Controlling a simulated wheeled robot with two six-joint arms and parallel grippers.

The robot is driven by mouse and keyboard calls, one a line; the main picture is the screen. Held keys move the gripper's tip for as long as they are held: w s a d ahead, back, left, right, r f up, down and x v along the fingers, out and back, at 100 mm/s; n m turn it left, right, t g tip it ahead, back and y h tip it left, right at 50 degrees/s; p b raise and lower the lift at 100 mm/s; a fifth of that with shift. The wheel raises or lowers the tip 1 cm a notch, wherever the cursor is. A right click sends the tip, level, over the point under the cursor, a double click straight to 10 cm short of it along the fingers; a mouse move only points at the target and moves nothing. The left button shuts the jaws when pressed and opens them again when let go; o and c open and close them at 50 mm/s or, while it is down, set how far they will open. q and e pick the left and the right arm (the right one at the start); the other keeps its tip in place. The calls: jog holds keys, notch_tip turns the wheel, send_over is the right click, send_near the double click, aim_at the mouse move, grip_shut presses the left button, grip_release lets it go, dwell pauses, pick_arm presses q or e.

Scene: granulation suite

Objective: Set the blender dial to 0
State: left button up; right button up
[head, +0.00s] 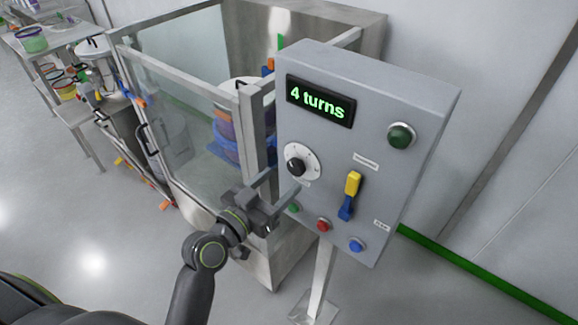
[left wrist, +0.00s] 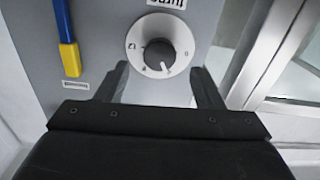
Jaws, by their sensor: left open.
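The blender dial (head: 297,164) is a black knob on a round white plate, on the front of a grey control box (head: 330,145). The box's display (head: 319,101) reads "4 turns" in green. My left gripper (head: 280,188) is open and empty, just below and in front of the dial. In the left wrist view the dial (left wrist: 160,48) shows upside down, beyond and between the two open fingers (left wrist: 158,85), which do not touch the knob. A light pointer mark shows on the knob; the numbers are too small to read surely. My right gripper is not in view.
The box also carries a yellow and blue lever (head: 350,194), a green button (head: 401,136), a red button (head: 323,225) and a blue button (head: 357,244). A clear-walled enclosure (head: 185,105) stands behind and left. Open floor lies at the left.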

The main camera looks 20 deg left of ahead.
aim_at(294, 169)
pick_arm(q)
jog(key=shift+p+x, duration=0.5)
jog(key=shift+x, duration=1.7)
jog(key=c, duration=1)
jog(key=shift+o, duration=0.2)
